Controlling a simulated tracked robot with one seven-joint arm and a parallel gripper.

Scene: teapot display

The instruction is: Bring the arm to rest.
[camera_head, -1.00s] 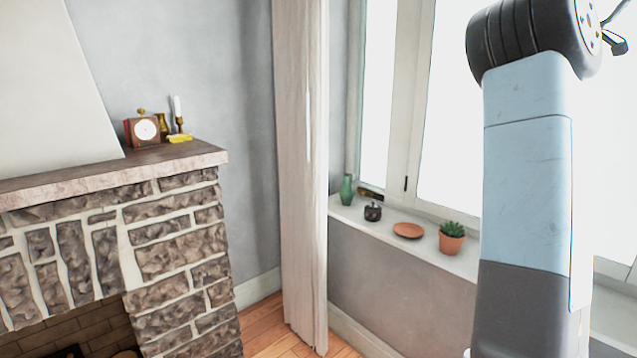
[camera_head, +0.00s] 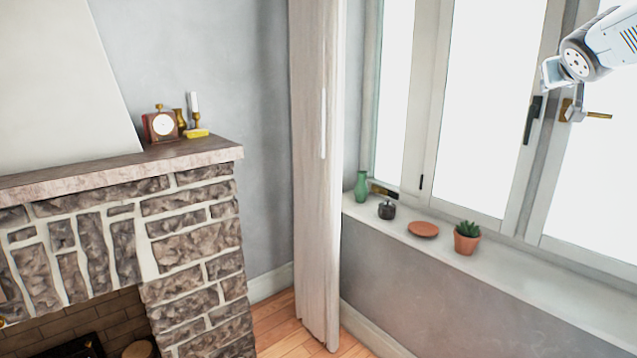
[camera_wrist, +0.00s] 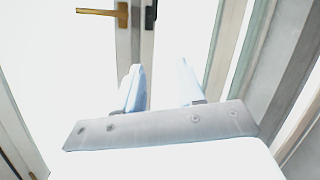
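My arm (camera_head: 600,48) reaches into the upper right corner of the head view, in front of the bright window. In the wrist view my gripper (camera_wrist: 160,68) has its two pale blue fingers apart, with only bright window glass and frame visible between them. It looks open and empty. In the head view I cannot make out the fingers clearly.
A brass window handle (camera_head: 600,115) and a dark one (camera_head: 532,120) are near my arm. The sill holds a green vase (camera_head: 362,186), small dark pot (camera_head: 387,210), terracotta dish (camera_head: 423,229) and potted succulent (camera_head: 467,238). A stone fireplace (camera_head: 190,250) stands left.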

